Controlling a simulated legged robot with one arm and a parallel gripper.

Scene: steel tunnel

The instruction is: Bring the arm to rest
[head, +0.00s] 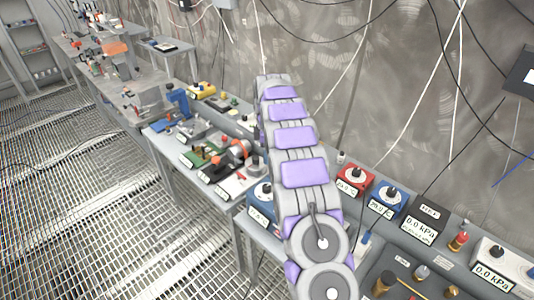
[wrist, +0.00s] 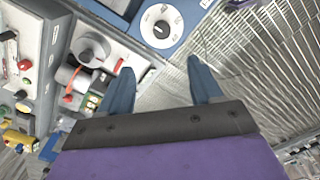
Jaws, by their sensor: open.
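My arm (head: 303,173), grey with purple pads, reaches up from the lower middle of the head view, over the benches along the wall. My gripper (wrist: 162,78) shows in the wrist view as two blue-grey fingers on a dark bar. The fingers stand apart with nothing between them. Behind them are the grated floor and a bench edge. In the head view I cannot make out the gripper; the arm seems to hide it.
A blue box with a white dial (wrist: 160,26) shows just beyond the fingers. Benches with instruments, such as a red dial box (head: 355,180) and a yellow box (head: 202,90), line the wall. Cables hang on the wall. The grated floor (head: 80,190) at left is largely open.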

